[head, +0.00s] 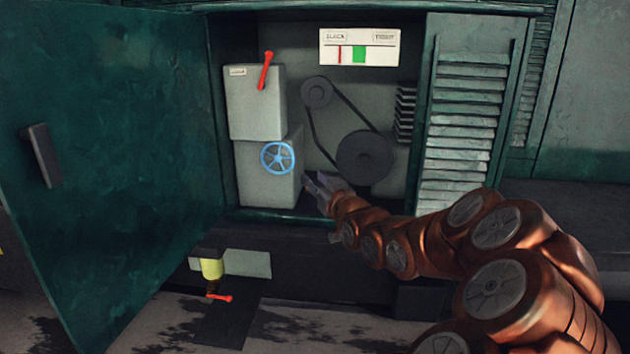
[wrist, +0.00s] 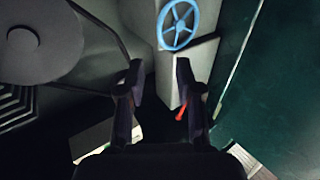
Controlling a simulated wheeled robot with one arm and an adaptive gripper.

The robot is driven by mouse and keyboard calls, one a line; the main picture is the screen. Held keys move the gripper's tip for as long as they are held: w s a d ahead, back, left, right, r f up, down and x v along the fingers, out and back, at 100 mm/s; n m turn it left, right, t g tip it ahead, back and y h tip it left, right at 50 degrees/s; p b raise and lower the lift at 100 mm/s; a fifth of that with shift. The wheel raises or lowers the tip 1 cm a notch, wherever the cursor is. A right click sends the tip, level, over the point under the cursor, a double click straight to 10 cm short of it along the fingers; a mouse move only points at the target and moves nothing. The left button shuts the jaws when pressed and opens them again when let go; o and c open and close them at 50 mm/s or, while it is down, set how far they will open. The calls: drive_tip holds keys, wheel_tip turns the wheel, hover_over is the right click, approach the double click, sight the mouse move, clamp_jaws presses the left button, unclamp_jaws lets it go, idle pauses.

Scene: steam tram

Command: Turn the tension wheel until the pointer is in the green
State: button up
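The tension wheel (head: 277,158) is a small blue spoked handwheel on the front of a grey box inside the open cabinet. The gauge (head: 359,47) is a white plate at the top, labelled SLACK at left and TIGHT at right. Its red pointer (head: 340,54) stands left of the green band (head: 359,54), outside it. My gripper (head: 311,184) is to the right of and slightly below the wheel, apart from it. In the wrist view my gripper (wrist: 158,70) is open and empty. The wheel (wrist: 178,25) shows there beyond the fingertips, nearer the right finger.
A red lever (head: 265,70) sits on the upper grey box (head: 256,102). A belt joins a small pulley (head: 316,92) and a large pulley (head: 365,157). The green door (head: 110,150) stands open at left. Below hangs a yellow fitting (head: 212,268) with a red handle (head: 219,297).

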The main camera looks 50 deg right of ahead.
sight(293, 158)
drive_tip(key=shift+y, duration=0.3)
drive_tip(key=shift+r+p+x, duration=0.15)
drive_tip(key=shift+p+x, duration=0.5)
drive_tip(key=shift+x, duration=1.4)
drive_tip(key=shift+r+p+x, duration=0.15)
drive_tip(key=shift+p+x, duration=0.45)
drive_tip(key=shift+x, duration=1.4)
drive_tip(key=shift+r+p+x, duration=0.15)
drive_tip(key=shift+p+x, duration=0.5)
drive_tip(key=shift+x, duration=1.4)
drive_tip(key=shift+g, duration=0.3)
clamp_jaws()
drive_tip(key=shift+s, duration=0.1)
